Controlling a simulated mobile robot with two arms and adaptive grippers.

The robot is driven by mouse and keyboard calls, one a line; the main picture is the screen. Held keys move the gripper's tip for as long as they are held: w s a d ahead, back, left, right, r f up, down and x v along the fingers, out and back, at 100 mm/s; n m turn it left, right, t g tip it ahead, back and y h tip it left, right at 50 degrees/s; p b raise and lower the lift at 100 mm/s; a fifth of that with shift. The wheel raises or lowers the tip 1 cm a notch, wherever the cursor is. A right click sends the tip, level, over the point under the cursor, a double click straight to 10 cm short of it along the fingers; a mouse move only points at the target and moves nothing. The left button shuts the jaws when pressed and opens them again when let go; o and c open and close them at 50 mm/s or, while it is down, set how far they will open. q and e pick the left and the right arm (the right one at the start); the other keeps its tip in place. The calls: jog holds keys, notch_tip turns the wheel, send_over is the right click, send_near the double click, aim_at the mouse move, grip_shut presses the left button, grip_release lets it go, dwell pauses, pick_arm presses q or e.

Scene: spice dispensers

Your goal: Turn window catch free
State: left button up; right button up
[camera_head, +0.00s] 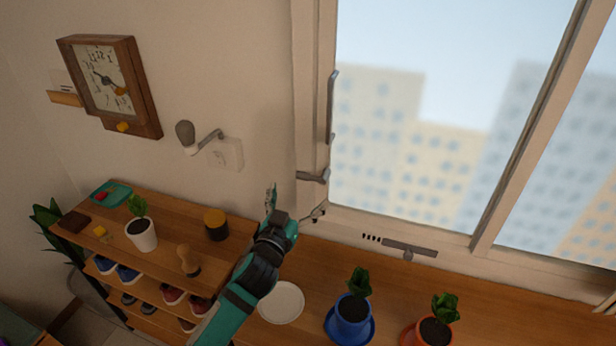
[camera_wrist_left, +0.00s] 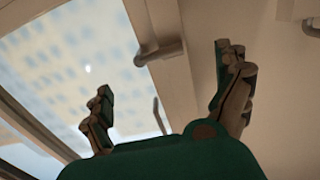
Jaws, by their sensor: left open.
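A grey window catch (camera_head: 314,177) sticks out from the lower left of the window frame (camera_head: 308,90). It also shows in the left wrist view (camera_wrist_left: 160,50), in the space between and beyond my finger tips. My left gripper (camera_head: 295,204) is open and empty, just below the catch in the head view, with its fingers pointing up. The same gripper shows in the left wrist view (camera_wrist_left: 163,72) with its fingers spread wide. No contact with the catch is visible. My right gripper is not in view.
A long grey handle (camera_head: 332,106) is on the window above the catch. A wall lamp (camera_head: 187,136) and clock (camera_head: 103,80) hang left. Below are a white plate (camera_head: 282,303), a blue-potted plant (camera_head: 352,312) and a wooden shelf (camera_head: 170,215) with small items.

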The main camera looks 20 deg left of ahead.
aim_at(309, 180)
pick_arm(q)
jog(key=w+p, duration=0.1)
jog(key=w, duration=0.6)
jog(key=shift+d, duration=0.15)
